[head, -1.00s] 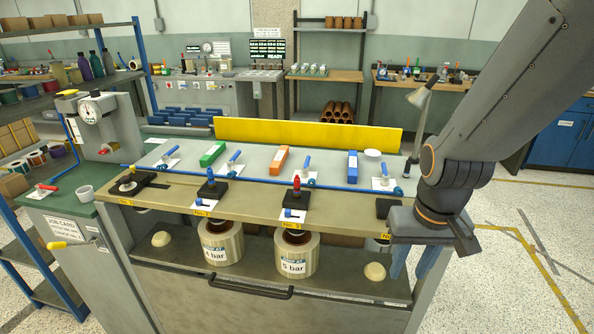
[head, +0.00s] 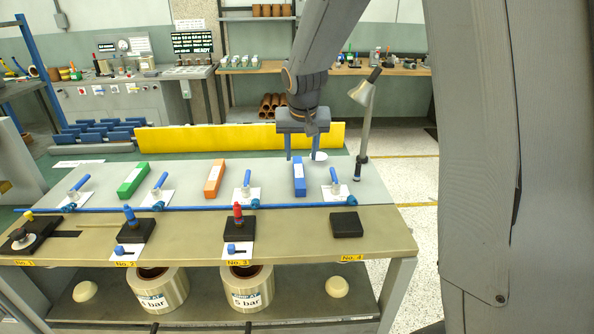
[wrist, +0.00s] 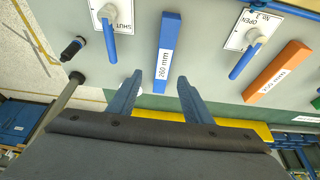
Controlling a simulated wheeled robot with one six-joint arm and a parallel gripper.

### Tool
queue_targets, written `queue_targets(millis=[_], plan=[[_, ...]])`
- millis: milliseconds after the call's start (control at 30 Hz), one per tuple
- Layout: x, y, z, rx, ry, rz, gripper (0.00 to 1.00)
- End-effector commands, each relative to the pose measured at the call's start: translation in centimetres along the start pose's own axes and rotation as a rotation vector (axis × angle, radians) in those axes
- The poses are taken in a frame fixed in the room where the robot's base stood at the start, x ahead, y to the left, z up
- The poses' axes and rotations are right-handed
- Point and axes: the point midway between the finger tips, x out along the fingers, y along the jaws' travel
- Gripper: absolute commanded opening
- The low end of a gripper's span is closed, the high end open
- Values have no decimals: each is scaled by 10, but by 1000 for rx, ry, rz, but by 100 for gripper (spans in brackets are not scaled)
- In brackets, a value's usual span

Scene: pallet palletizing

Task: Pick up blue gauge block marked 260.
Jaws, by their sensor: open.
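The blue gauge block (head: 299,177) lies on the grey top of the bench, right of the orange block. In the wrist view the blue gauge block (wrist: 166,50) carries a white label reading 260 mm. My gripper (head: 304,158) is open and empty, at the far end of the block in the head view. In the wrist view my gripper (wrist: 158,80) has its two blue fingers spread to either side of the block's near end, apart from it. The height of the fingertips above the bench is hard to tell.
A valve with a blue handle (wrist: 109,38) and SHUT card stands on one side of the block; another blue-handled valve (wrist: 245,60), with an OPEN card, stands on the other. An orange block (head: 215,178) and green block (head: 133,179) lie left. A lamp (head: 366,120) stands right.

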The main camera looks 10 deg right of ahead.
Motion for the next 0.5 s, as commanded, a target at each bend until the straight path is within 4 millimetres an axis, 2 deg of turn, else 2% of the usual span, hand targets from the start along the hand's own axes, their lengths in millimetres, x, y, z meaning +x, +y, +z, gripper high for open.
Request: queue_targets(millis=[200, 500], plan=[[17, -8, 4, -13, -2, -6, 45], [50, -6, 8, -14, -4, -5, 45]])
